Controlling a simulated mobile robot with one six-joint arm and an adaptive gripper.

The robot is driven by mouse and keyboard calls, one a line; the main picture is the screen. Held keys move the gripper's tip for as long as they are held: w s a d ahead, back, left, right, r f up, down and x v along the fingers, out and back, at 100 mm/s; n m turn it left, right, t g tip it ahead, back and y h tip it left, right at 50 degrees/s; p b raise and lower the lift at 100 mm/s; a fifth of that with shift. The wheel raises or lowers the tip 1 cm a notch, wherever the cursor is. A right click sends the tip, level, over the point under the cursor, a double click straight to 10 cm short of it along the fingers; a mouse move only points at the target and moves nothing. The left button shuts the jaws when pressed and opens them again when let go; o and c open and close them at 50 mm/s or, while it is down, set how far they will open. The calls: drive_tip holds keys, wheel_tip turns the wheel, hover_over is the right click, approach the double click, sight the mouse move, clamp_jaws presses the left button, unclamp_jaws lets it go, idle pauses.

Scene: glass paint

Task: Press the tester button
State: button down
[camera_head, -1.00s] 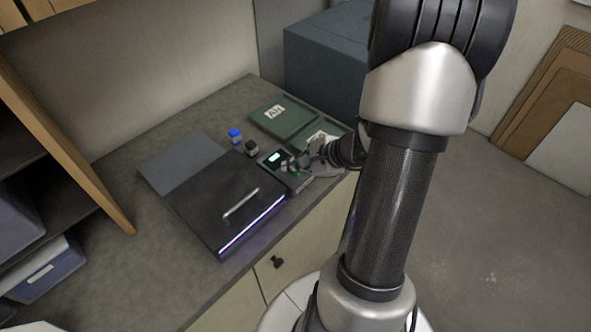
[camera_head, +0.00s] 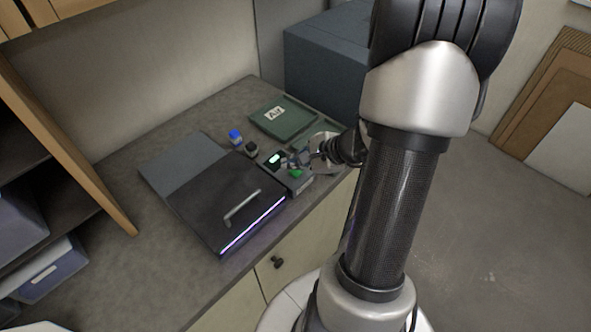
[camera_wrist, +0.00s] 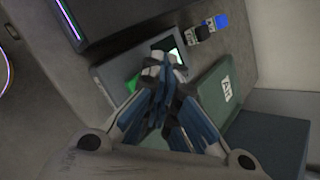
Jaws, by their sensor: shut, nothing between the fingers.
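The tester (camera_head: 302,184) is a small dark grey box with a lit pale screen (camera_head: 276,160) on the worktop near its front edge. Its green button (camera_head: 296,172) partly shows below my gripper. My gripper (camera_head: 295,160) is shut and empty, with its fingertips over the tester. In the wrist view, the tester (camera_wrist: 112,72) lies beyond the closed fingertips (camera_wrist: 157,66). The green button (camera_wrist: 133,82) shows just left of the fingers, which hide part of it. I cannot tell whether the fingertips touch the tester.
A black flat unit with a handle (camera_head: 205,200) lies left of the tester. A green case with a white label (camera_head: 290,122) lies behind. A blue-capped bottle (camera_head: 235,137) and a dark one (camera_head: 251,148) stand nearby. A large blue-grey box (camera_head: 325,65) stands at the back.

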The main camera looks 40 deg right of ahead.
sight(294, 174)
wheel_tip(294, 174, up, 5)
drive_tip(key=p, duration=0.3)
drive_tip(key=shift+p, duration=0.35)
idle(0.6)
